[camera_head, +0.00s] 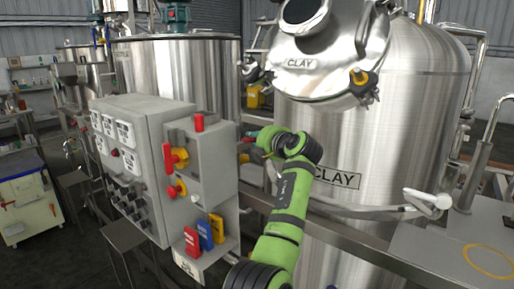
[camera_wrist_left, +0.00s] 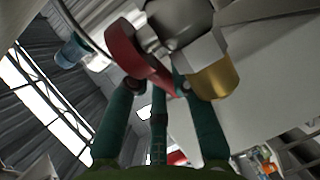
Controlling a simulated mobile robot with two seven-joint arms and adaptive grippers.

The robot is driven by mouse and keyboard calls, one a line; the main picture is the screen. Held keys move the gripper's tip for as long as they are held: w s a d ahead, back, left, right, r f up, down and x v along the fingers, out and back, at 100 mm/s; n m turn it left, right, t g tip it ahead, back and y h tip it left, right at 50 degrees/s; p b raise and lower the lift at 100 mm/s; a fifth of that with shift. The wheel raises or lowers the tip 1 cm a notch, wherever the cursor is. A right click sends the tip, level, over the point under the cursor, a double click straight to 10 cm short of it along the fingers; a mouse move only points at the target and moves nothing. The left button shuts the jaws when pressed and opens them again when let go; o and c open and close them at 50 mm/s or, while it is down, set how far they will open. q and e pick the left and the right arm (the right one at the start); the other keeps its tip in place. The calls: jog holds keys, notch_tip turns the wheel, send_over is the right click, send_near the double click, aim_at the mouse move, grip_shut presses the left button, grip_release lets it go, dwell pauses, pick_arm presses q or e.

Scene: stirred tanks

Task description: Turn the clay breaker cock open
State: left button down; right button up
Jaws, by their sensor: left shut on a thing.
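The cock shows close up in the left wrist view, with a curved red handle (camera_wrist_left: 124,48), a steel body (camera_wrist_left: 180,22) and a brass-coloured end (camera_wrist_left: 215,79). My left gripper (camera_wrist_left: 157,82) has its dark green fingers around the lower part of the red handle and is shut on it. In the head view my left gripper (camera_head: 259,143) is between the grey control box and the steel tank (camera_head: 345,140) labelled CLAY. The cock is mostly hidden there by the gripper and the box. My right gripper is not in view.
A grey control box (camera_head: 145,165) with gauges, red and yellow switches and coloured tags stands left of my arm. A steel lid (camera_head: 325,75) labelled CLAY is above the gripper. A metal rail (camera_head: 360,212) runs in front of the tank.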

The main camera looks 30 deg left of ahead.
pick_arm(q)
jog(key=shift+s+n, duration=0.1)
jog(key=shift+n, duration=0.2)
jog(key=c, duration=1)
grip_release()
jog(key=shift+c, duration=0.2)
jog(key=v, duration=1.2)
jog(key=shift+w+d, duration=0.15)
jog(key=shift+w, duration=0.05)
